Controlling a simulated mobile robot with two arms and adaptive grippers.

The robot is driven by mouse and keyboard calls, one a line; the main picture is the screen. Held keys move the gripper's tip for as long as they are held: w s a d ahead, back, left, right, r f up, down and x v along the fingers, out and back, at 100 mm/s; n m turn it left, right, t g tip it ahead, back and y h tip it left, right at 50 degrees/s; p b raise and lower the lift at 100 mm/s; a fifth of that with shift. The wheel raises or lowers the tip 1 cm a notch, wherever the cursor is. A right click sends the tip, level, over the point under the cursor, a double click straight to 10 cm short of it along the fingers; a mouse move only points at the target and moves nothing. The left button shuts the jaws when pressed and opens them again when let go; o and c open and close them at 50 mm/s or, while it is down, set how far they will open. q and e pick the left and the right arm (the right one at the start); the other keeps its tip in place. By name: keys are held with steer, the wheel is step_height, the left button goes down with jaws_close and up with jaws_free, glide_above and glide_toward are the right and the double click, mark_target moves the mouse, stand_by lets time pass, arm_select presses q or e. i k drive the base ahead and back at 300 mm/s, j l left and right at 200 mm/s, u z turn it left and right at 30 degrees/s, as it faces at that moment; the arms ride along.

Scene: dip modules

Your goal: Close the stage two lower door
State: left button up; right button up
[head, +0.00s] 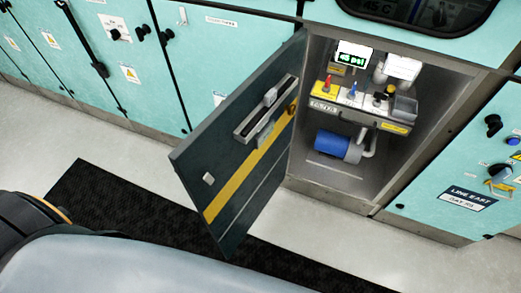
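The lower door (232,185) is a dark panel with a yellow stripe and a long latch handle (266,108) on the face turned to me. It stands wide open, swung out to the left of its compartment over the floor. The open compartment (340,173) shows a blue cylinder, a small green-digit display, and a shelf with coloured valves and a label. No label naming the stage is readable on the door. Neither of my grippers is in view.
Teal cabinets (150,60) with knobs and handles line the wall on the left, and another teal panel (460,180) is on the right. A black mat (100,215) lies on the pale floor beneath the door. Part of my own body fills the lower left.

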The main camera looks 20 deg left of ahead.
mark_target(246, 177)
steer(key=j+z, duration=0.2)
steer(key=j, duration=0.25)
steer(key=j+z, duration=0.15)
steer(key=j, duration=0.3)
steer(key=k+j+z, duration=0.2)
steer(key=j, duration=0.25)
steer(key=j+z, duration=0.2)
steer(key=j, duration=0.25)
steer(key=k+j+z, duration=0.15)
steer(key=j, duration=0.3)
steer(key=k+j+z, duration=0.2)
steer(key=j, duration=0.2)
steer(key=i, duration=0.1)
